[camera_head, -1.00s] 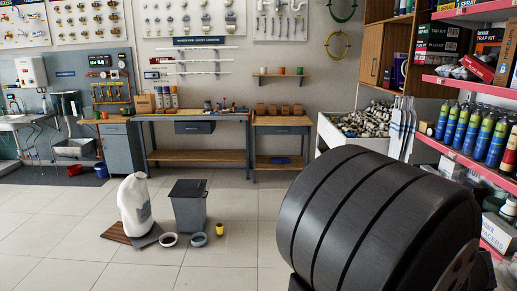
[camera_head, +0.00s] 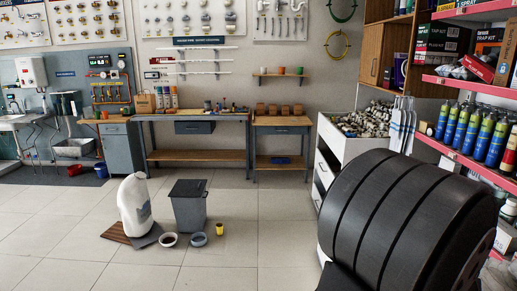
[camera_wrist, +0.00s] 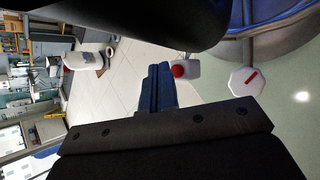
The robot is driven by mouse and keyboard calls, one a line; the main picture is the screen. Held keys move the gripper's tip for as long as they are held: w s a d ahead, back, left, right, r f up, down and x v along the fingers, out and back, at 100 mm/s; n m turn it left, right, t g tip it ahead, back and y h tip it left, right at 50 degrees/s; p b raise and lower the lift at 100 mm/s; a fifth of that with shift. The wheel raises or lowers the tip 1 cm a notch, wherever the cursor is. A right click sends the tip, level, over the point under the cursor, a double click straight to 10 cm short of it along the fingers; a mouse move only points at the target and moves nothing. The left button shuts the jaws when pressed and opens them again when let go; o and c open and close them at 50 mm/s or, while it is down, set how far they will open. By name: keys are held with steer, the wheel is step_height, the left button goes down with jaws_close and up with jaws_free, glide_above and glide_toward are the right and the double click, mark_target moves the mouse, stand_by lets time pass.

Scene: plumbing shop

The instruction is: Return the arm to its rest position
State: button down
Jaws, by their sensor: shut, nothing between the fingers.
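My arm (camera_head: 405,230) is a large black ribbed cylinder at the lower right of the head view. The head view does not show the fingers. In the wrist view my gripper (camera_wrist: 160,72) shows its fingers together, shut and empty, pointing out over the pale tiled floor.
A white jug (camera_head: 133,205), a grey bin (camera_head: 188,208), two small round dishes and a yellow cup (camera_head: 219,229) stand on the floor. A white drawer unit (camera_head: 327,165) and pink-edged shelves (camera_head: 455,157) with bottles are near my arm. In the wrist view a white container with a red cap (camera_wrist: 187,69) shows beside the fingers.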

steer(key=shift+f, duration=0.75)
steer(key=shift+r, duration=0.1)
step_height(320, 180, up, 17)
steer(key=w+n+g+h, duration=0.1)
steer(key=n+g, duration=0.8)
steer(key=n, duration=1.6)
steer(key=shift+w+n, duration=0.2)
steer(key=shift+n, duration=0.2)
steer(key=shift+r, duration=0.1)
